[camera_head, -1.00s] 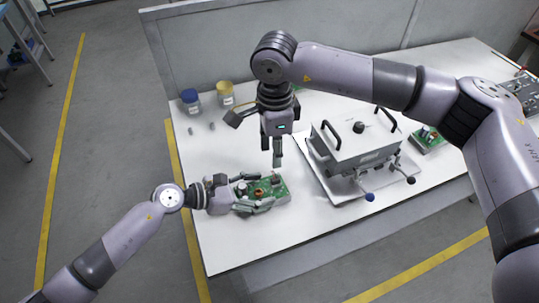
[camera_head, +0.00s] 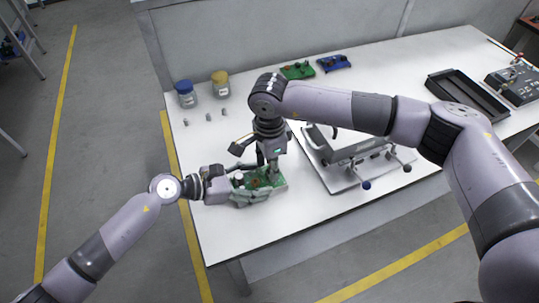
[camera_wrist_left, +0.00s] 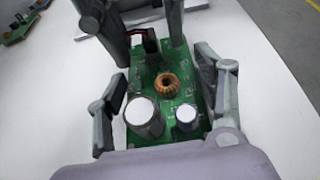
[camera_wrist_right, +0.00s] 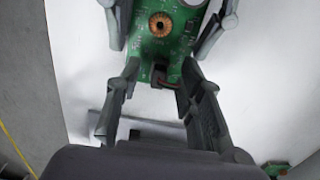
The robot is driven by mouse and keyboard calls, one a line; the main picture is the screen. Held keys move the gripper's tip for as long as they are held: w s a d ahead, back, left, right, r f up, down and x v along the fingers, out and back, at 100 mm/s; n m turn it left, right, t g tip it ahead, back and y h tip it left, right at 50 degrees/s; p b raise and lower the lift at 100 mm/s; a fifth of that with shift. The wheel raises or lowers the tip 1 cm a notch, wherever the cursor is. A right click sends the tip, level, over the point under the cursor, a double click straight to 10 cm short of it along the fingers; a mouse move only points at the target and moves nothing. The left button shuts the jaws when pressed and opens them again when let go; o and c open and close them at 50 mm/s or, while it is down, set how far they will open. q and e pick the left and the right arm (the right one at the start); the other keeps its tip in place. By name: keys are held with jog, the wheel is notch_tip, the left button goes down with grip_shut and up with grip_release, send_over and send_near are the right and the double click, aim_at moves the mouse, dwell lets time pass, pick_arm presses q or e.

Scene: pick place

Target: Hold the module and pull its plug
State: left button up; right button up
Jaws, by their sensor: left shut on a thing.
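The module is a green circuit board (camera_head: 279,183) lying at the near left of the white table. In the left wrist view the board (camera_wrist_left: 178,82) carries a copper coil and two silver-topped capacitors. My left gripper (camera_head: 258,188) is shut on the module, a finger along each long side. The plug (camera_wrist_left: 151,47), dark with a red wire, sits at the board's far end and shows in the right wrist view (camera_wrist_right: 161,73). My right gripper (camera_head: 268,168) points down over that end. Its fingers are apart on either side of the plug, with a visible gap.
A metal fixture (camera_head: 333,180) with lever handles stands right of the module, partly hidden by my right arm. Blue-lidded (camera_head: 186,94) and yellow-lidded (camera_head: 220,84) jars stand at back left. Green (camera_head: 297,71) and blue (camera_head: 334,63) boards lie at the back. A black tray (camera_head: 467,94) is far right.

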jog(key=shift+f, duration=0.15)
grip_shut()
dwell(0.4)
jog(key=shift+r, duration=0.25)
dwell(0.9)
jog(key=shift+r, duration=0.9)
pick_arm(q)
jog(key=shift+c, duration=0.2)
pick_arm(e)
jog(key=shift+r, duration=0.1)
jog(key=shift+r, duration=1.95)
pick_arm(q)
jog(key=o, duration=1.8)
jog(key=shift+c, duration=0.2)
